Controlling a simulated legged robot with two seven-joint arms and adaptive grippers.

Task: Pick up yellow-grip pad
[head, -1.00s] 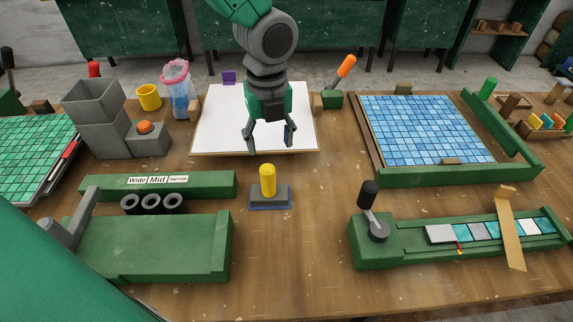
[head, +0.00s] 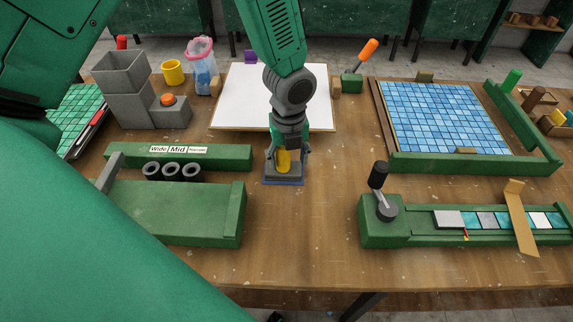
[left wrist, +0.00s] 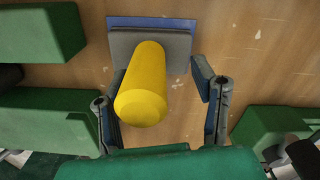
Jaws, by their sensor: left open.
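The yellow-grip pad has an upright yellow cylinder (head: 284,161) on a grey block with a blue base (head: 284,180), standing on the table. In the left wrist view the yellow grip (left wrist: 143,85) points toward the camera, and the grey block (left wrist: 150,44) lies beyond it. My left gripper (head: 287,160) is over the pad, partly hiding the grip. In the left wrist view its open fingers (left wrist: 160,92) stand on either side of the yellow grip, the left one close to it and the right one clearly apart. My right gripper is not in view.
A green fixture with several dark rings (head: 172,171) is left of the pad. A green lever fixture (head: 400,228) is at the right. A white sheet (head: 235,95) lies behind, and a blue mosaic sheet (head: 445,118) at back right. Bare table lies in front of the pad.

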